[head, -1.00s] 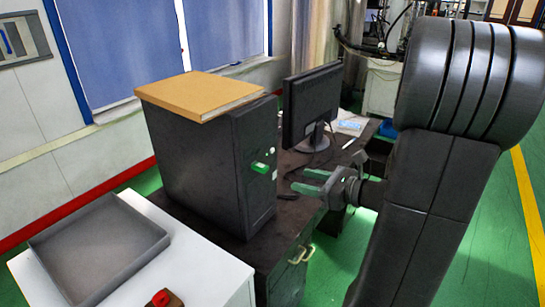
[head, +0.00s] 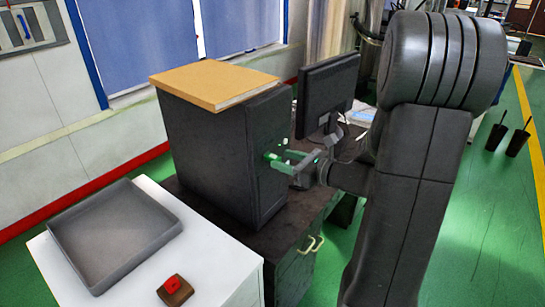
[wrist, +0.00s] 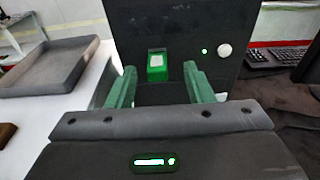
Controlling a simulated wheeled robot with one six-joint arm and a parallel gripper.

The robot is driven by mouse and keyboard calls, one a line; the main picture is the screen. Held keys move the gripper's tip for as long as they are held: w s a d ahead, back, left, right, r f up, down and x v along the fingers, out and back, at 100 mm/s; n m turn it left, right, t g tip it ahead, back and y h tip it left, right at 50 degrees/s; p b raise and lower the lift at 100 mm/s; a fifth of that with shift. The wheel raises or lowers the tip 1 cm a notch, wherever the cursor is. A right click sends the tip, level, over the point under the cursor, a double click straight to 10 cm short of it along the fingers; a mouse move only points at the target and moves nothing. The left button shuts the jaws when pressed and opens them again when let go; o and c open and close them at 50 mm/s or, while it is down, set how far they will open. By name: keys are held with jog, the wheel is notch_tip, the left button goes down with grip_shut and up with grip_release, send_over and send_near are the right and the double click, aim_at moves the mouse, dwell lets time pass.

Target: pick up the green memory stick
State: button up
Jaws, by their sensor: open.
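The green memory stick (wrist: 157,67) sticks out of the front of the dark computer tower (wrist: 232,25), with a pale patch on its end. In the wrist view it lies between the tips of my two green fingers, a little nearer the left one. My gripper (head: 278,158) is open and faces the tower's front in the head view. There the stick is mostly hidden by the fingers. I cannot tell whether the fingers touch it.
A wooden board (head: 213,83) lies on the tower. A monitor (head: 327,95) stands just behind my gripper. A grey tray (head: 72,246) and a red-topped brown block (head: 175,289) are on the white table (head: 212,264). A keyboard (wrist: 284,56) lies at the right.

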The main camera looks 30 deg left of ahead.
aim_at(275, 157)
jog(key=a, duration=0.3)
jog(key=shift+a+f, duration=0.2)
jog(key=shift+a, duration=0.15)
grip_shut()
jog(key=shift+d+r, duration=0.1)
jog(key=shift+d+r, duration=0.45)
jog(key=shift+r, duration=0.05)
jog(key=s+d+r, duration=0.1)
jog(key=d+r, duration=0.2)
jog(key=d, duration=0.7)
jog(key=d+r+p, duration=0.1)
jog(key=d+r, duration=0.2)
jog(key=d, duration=0.7)
jog(key=shift+s+r, duration=0.4)
